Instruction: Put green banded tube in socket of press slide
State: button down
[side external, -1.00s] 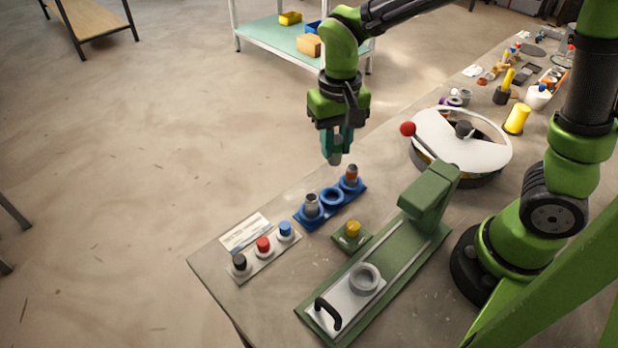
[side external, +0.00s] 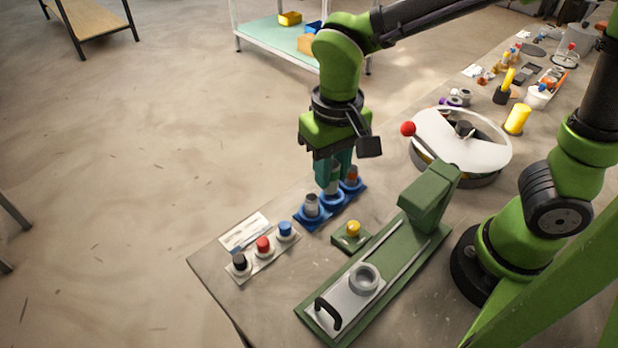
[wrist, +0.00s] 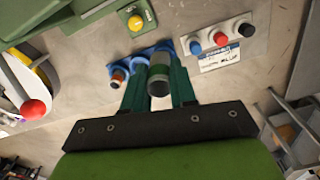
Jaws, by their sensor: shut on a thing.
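My gripper (side external: 333,184) is shut on a grey tube with a dark greenish band (wrist: 159,80), upright between the fingers. In the side view, the tube's lower end is at the middle ring of the blue rack (side external: 333,205); I cannot tell how far it sits inside. A grey tube (side external: 311,203) stands in the rack's left ring, and an orange-banded tube (side external: 352,176) in the right ring. The press slide (side external: 342,303) is a pale plate with a black handle on a green bed. Its round socket (side external: 365,277) looks empty.
A green press head (side external: 429,199) stands over the far end of the bed. A yellow button box (side external: 352,233) lies between rack and press. A panel with black, red and blue buttons (side external: 263,253) is at left. A round white-topped device with a red knob (side external: 461,140) stands behind.

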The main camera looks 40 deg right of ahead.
jog(key=s+a+f+m, duration=0.1)
jog(key=s+a+f, duration=0.1)
jog(key=s, duration=0.4)
jog(key=s+a+f+m, duration=0.1)
jog(key=s+a+f, duration=0.1)
jog(key=s, duration=0.4)
jog(key=shift+d+f, duration=0.15)
jog(key=shift+f, duration=0.95)
jog(key=shift+d+f, duration=0.1)
jog(key=shift+f, duration=0.95)
jog(key=shift+f, duration=0.1)
jog(key=shift+f, duration=1.3)
jog(key=c, duration=0.8)
grip_release()
jog(key=shift+c, duration=0.2)
jog(key=shift+a, duration=0.1)
jog(key=c, duration=0.4)
jog(key=shift+o, duration=0.7)
